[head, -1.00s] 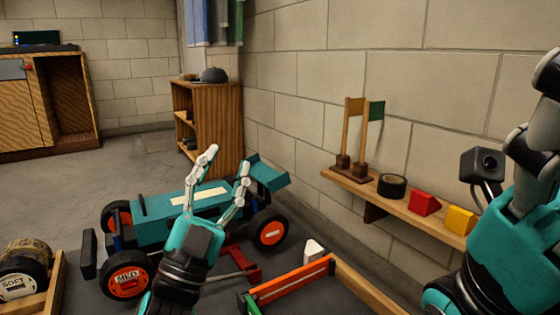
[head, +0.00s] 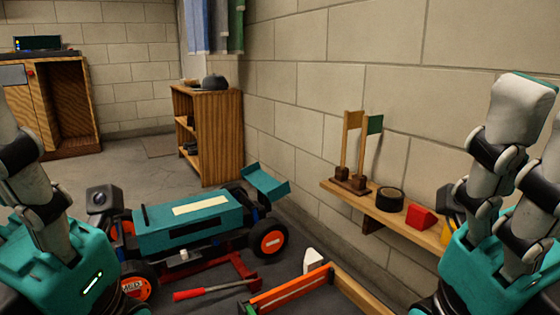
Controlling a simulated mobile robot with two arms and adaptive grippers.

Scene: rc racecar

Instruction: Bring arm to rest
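My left gripper (head: 45,235) is close to the camera at the left edge, raised and clear of the car. Its teal housing and one jointed grey finger show; the fingertips run out of view. My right gripper (head: 500,200) is close at the right edge, with its grey fingers pointing up. The finger gap is not clear on either one, and I see nothing held. The teal racecar (head: 165,237) stands on the dark work surface, with a rear wing and orange-rimmed wheels.
A red-handled tool (head: 195,294) lies before the car, beside an orange-edged tray (head: 290,289). A wooden cabinet (head: 215,138) stands behind the car.

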